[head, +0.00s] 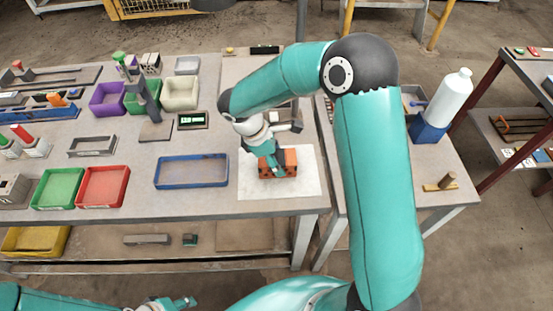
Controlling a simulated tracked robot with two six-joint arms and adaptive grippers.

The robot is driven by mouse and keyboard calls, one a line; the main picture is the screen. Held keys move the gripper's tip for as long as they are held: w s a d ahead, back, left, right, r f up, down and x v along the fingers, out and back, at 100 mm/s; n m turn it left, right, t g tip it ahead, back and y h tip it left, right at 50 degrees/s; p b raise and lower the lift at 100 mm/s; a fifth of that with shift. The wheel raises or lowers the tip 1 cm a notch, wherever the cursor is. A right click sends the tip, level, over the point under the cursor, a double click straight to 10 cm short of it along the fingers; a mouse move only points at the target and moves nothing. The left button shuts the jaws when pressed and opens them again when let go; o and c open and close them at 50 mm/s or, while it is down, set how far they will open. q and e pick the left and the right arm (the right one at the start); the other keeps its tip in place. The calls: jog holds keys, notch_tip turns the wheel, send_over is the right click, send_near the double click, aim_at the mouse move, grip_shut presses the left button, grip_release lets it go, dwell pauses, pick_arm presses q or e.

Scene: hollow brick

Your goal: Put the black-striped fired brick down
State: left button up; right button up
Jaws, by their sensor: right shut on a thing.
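The fired brick (289,160) is orange-red and lies at the white sheet near the front edge of the workbench, in the head view. My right gripper (273,166) reaches down from above and is shut on the brick, covering part of it. Black stripes on the brick are too small to make out. I cannot tell whether the brick touches the white sheet (254,203) or hangs just above it. My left gripper (182,303) is low at the bottom edge, in front of the bench and far from the brick; its jaw state is unclear.
A blue tray (191,185) lies left of the white sheet. Red (102,204) and green (57,205) trays stand further left. A white bottle (451,96) in a blue holder stands on the right bench. The sheet is clear around the brick.

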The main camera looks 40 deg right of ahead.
jog(key=shift+f, duration=0.15)
jog(key=o, duration=1.6)
jog(key=shift+c, duration=0.2)
